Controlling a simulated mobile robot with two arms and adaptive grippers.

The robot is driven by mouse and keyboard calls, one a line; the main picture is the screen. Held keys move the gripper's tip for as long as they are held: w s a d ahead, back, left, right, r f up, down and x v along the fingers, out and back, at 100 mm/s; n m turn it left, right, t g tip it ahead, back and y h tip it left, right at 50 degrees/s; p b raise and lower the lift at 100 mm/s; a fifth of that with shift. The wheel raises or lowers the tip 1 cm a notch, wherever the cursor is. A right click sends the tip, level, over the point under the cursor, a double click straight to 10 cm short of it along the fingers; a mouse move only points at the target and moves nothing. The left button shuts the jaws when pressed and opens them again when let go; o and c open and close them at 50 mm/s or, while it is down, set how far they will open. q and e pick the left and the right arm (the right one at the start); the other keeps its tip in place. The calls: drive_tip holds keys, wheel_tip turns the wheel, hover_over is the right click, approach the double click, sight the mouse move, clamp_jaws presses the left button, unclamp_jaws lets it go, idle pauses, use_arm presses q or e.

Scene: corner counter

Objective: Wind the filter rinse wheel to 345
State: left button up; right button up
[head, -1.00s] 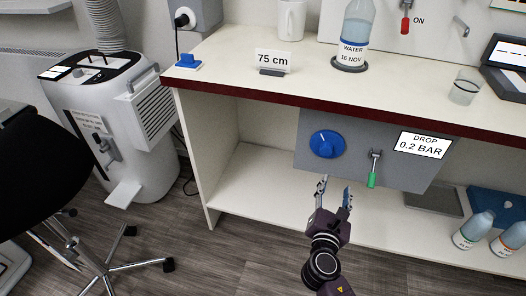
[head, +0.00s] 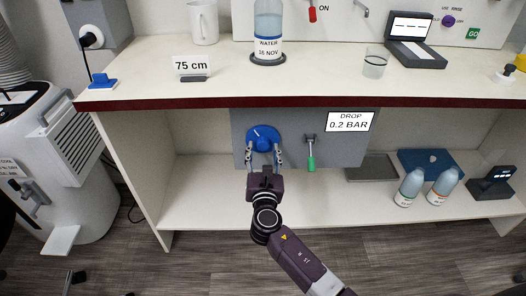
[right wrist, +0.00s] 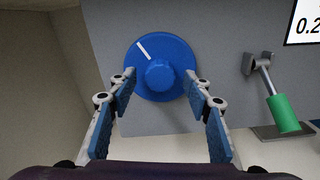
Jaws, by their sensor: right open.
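A blue round wheel (head: 263,139) with a raised hub and a white mark is on a grey panel (head: 345,150) under the counter. It also shows in the right wrist view (right wrist: 176,52), with its mark pointing up and left. My right gripper (head: 264,156) is open just in front of the wheel. In the right wrist view its fingers (right wrist: 159,78) reach to either side of the lower wheel and hub; I cannot tell whether they touch it. My left gripper is out of view.
A green-handled lever (head: 311,163) hangs right of the wheel, below a display (head: 351,122) reading DROP 0.2 BAR. The counter edge (head: 300,102) overhangs above. Bottles (head: 410,188) stand on the lower shelf at right. A white machine (head: 75,170) stands at left.

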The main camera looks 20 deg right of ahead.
drive_tip(key=c, duration=1.1)
drive_tip(key=shift+c, duration=0.2)
drive_tip(key=shift+m+b, duration=0.4)
drive_tip(key=shift+m, duration=0.9)
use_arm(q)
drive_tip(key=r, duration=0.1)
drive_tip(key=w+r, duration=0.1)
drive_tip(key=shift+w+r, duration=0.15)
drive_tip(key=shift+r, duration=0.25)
use_arm(e)
drive_tip(key=o, duration=1.1)
drive_tip(key=shift+o, duration=0.2)
drive_tip(key=shift+s, duration=0.1)
